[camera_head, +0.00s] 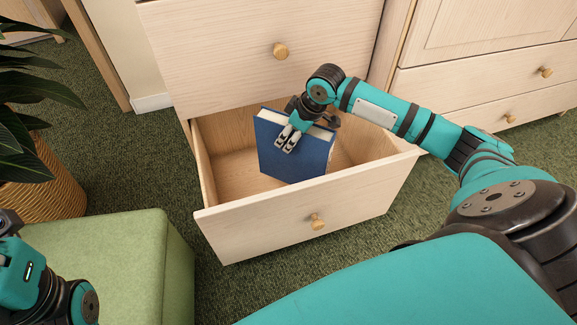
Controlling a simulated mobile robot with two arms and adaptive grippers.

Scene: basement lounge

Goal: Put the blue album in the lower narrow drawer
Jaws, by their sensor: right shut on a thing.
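The blue album (283,160) is upright, slightly tilted, with its lower part inside the open lower narrow drawer (262,234). My right gripper (287,141) is shut on the album's top edge, with its fingers against the blue cover. The front panel of the drawer does not quite hide the album's bottom edge; I cannot tell whether it touches the drawer floor. The drawer is pulled well out and otherwise looks empty. My left arm (45,285) shows at the lower left, over the green seat, and its fingertips are out of view.
A closed upper drawer (225,60) is above the open one. A wider cabinet (490,65) stands at the right. A green ottoman (125,260) and a plant in a woven basket (50,185) are at the left.

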